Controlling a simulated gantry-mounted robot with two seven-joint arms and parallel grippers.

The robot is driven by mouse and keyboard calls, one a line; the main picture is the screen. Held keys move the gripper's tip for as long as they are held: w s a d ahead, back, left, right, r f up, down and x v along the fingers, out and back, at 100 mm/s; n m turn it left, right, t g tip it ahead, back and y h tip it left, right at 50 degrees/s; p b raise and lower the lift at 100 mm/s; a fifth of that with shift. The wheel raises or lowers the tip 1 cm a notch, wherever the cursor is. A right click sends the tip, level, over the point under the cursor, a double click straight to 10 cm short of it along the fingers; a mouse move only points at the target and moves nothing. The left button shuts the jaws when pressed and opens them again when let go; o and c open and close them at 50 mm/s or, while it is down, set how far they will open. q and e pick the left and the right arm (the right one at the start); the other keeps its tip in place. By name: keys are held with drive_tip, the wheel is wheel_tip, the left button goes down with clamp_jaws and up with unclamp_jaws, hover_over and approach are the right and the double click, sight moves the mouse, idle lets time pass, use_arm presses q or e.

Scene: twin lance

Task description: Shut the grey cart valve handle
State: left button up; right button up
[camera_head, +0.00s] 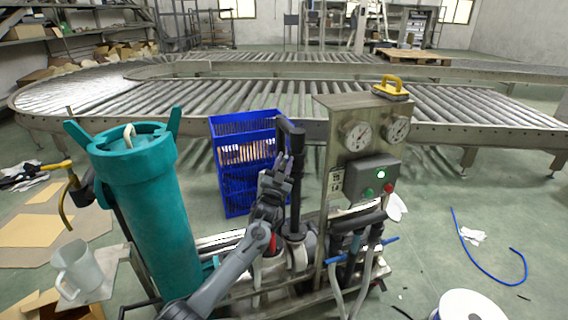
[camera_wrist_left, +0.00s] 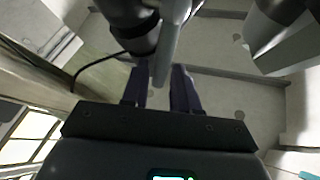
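The cart's pipework stands in the middle of the head view, with a dark upright pipe (camera_head: 295,190) topped by a dark bent piece. My left gripper (camera_head: 285,163) is raised beside this pipe, on its left. In the left wrist view, a slim grey bar (camera_wrist_left: 170,55), which looks like the valve handle, runs down from a dark round fitting (camera_wrist_left: 140,35). Its end lies between the two fingers of my left gripper (camera_wrist_left: 162,88). The fingers are apart, with a gap around the bar; I see no clear contact. My right gripper does not show.
A teal cylinder (camera_head: 160,215) stands left on the cart. A gauge panel (camera_head: 345,115) with a button box (camera_head: 372,178) stands right of the pipe. A blue crate (camera_head: 230,185) is behind. A roller conveyor (camera_head: 240,95) crosses the back. A blue hose (camera_head: 485,275) lies on the right floor.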

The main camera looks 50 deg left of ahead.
use_arm(q)
drive_tip(key=shift+o, duration=0.9)
drive_tip(key=shift+s+d+f+p, duration=0.25)
drive_tip(key=shift+s+d+p, duration=0.1)
drive_tip(key=shift+s+p, duration=0.15)
drive_tip(key=p+v, duration=0.3)
drive_tip(key=v, duration=0.6)
drive_tip(key=shift+s+p, duration=0.2)
drive_tip(key=shift+p, duration=0.2)
drive_tip(key=shift+f, duration=0.15)
